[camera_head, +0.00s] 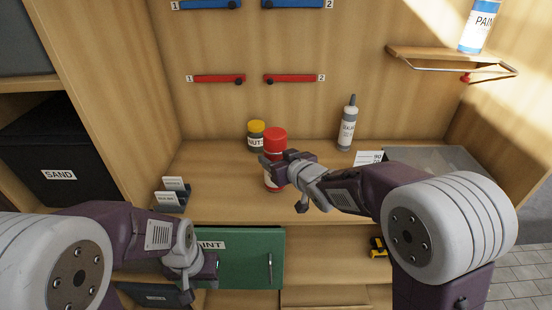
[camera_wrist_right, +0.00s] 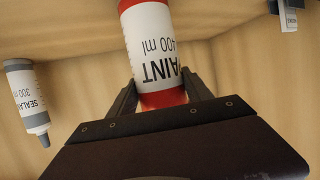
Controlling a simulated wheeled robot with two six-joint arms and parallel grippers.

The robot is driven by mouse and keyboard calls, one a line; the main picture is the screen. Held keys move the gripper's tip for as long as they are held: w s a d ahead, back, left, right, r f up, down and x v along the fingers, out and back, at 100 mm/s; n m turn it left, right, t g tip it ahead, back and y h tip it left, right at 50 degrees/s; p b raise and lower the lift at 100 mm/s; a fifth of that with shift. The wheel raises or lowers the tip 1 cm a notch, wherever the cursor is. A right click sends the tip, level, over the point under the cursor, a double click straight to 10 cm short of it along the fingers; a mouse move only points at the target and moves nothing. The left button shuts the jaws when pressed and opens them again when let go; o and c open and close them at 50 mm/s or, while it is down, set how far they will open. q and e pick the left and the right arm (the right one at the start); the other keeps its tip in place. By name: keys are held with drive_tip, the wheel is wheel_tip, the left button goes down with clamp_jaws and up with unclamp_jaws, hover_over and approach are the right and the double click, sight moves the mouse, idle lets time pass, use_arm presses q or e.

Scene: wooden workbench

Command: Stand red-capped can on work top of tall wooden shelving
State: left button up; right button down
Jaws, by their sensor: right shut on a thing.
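The red-capped can (camera_head: 275,136) is upright over the work top (camera_head: 225,205) of the tall wooden shelving. Its white label reads paint, 400 ml in the right wrist view (camera_wrist_right: 150,45), which shows the scene upside down. My right gripper (camera_head: 275,165) is shut on the can's side, with one finger on each side. The gripper hides part of the can; I cannot tell whether its base touches the work top. My left gripper (camera_head: 198,280) is low in front of the green drawer; its jaw opening is unclear.
A yellow-capped jar (camera_head: 256,135) stands just behind the can, to the left. A sealant tube (camera_head: 347,125) stands at the back right, near a grey tray (camera_head: 440,160). Small label holders (camera_head: 172,195) sit at the front left. A green paint drawer (camera_head: 240,258) is below.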

drive_tip(key=shift+f, duration=0.1)
drive_tip(key=shift+c, duration=2.2)
unclamp_jaws()
drive_tip(key=shift+r, duration=0.3)
drive_tip(key=p+v, duration=0.2)
drive_tip(key=v, duration=1)
drive_tip(key=shift+f, duration=0.15)
